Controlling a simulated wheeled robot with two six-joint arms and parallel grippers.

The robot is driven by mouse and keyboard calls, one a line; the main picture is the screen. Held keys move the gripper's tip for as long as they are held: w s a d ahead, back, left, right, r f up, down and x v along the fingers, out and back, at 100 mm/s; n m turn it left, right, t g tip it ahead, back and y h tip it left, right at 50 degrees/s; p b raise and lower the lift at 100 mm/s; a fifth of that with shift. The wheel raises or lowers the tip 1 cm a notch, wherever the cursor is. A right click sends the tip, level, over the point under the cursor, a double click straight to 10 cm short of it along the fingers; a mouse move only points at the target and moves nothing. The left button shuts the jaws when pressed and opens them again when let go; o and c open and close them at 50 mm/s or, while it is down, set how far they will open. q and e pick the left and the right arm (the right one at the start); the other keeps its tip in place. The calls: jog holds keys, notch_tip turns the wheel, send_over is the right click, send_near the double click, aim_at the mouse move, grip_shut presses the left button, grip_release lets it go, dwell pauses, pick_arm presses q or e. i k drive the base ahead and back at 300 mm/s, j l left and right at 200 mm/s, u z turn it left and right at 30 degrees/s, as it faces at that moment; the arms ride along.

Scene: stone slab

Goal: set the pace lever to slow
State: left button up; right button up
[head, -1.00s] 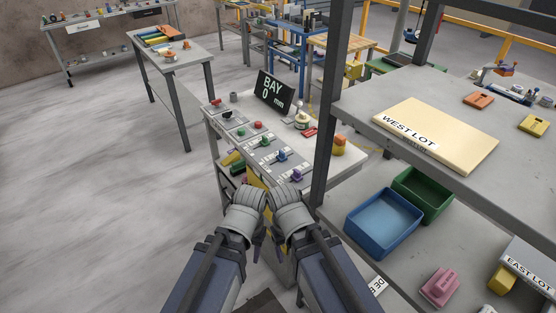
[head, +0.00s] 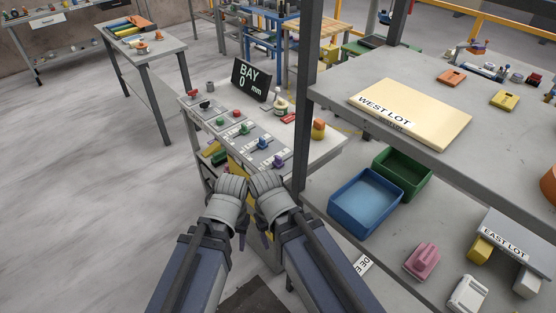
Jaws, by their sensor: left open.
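The control bench (head: 330,147) stands ahead with several coloured levers on its panel. A green lever (head: 245,129), a blue lever (head: 263,143) and a purple lever (head: 278,160) sit in slotted plates. Red knobs (head: 237,113) and a black handle (head: 205,104) are farther back. The panel labels are too small to read, so I cannot tell which lever is the pace lever. My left gripper (head: 240,240) is open, in front of and below the panel, touching no lever. My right gripper (head: 265,239) is beside it; its fingers are mostly hidden behind the wrist.
A display (head: 252,80) reading "BAY 0 mm" stands at the bench's back. A dark shelf post (head: 305,110) rises close on the right. The shelf holds a West Lot board (head: 430,115), a blue bin (head: 365,200) and a green bin (head: 403,173). Open floor lies left.

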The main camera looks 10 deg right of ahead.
aim_at(277, 89)
jog(key=i+j+u, duration=0.5)
jog(key=u, duration=0.2)
jog(key=i+u, duration=0.75)
jog(key=i+j, duration=0.15)
jog(key=i, duration=0.45)
jog(key=i+z, duration=0.2)
jog(key=z, duration=0.25)
jog(key=i+j+z, duration=0.15)
jog(key=z, duration=0.25)
jog(key=i+z, duration=0.25)
jog(key=z, duration=0.2)
jog(key=i+j+z, duration=0.1)
jog(key=z, duration=0.4)
jog(key=i+j+z, duration=0.25)
jog(key=z, duration=0.2)
